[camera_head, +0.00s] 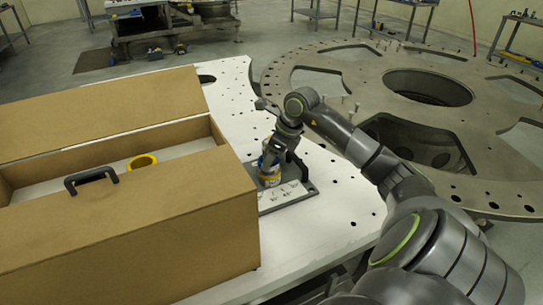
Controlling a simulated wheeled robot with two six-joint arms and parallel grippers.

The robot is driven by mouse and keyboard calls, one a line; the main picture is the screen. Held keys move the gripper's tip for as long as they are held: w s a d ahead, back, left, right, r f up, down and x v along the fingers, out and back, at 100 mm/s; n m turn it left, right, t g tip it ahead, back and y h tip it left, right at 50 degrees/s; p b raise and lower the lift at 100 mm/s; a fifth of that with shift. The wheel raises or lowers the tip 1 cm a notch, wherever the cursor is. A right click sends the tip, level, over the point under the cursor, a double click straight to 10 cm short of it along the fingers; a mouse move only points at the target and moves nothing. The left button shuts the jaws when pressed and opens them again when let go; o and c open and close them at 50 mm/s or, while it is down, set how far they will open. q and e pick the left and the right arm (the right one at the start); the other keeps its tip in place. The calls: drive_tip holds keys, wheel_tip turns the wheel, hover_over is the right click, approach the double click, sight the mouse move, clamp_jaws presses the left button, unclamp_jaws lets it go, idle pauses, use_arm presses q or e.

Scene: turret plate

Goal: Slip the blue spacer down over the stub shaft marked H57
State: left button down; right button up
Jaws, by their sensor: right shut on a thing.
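My right gripper (270,160) reaches down from the right over a small dark fixture plate (308,183) on the white table. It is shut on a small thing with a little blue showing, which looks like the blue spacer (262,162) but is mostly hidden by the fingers. Directly below is a short white and yellow upright piece (270,181), perhaps a stub shaft or its collar. I cannot tell whether the spacer is around it or above it. A pale label strip (287,195) with dark marks lies in front; H57 cannot be read. My left gripper is out of view.
An open cardboard-coloured box (130,235) fills the left, close to the fixture. A yellow ring (142,161) and a black handle (91,179) show at it. The white perforated table (335,215) is clear right of the fixture. A large metal turret plate (300,60) lies behind.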

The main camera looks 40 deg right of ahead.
idle(0.4)
drive_tip(key=o, duration=1.1)
drive_tip(key=shift+c, duration=0.2)
drive_tip(key=shift+s+d+r, duration=0.2)
drive_tip(key=shift+r, duration=0.4)
drive_tip(key=b+v, duration=0.4)
drive_tip(key=v, duration=1.2)
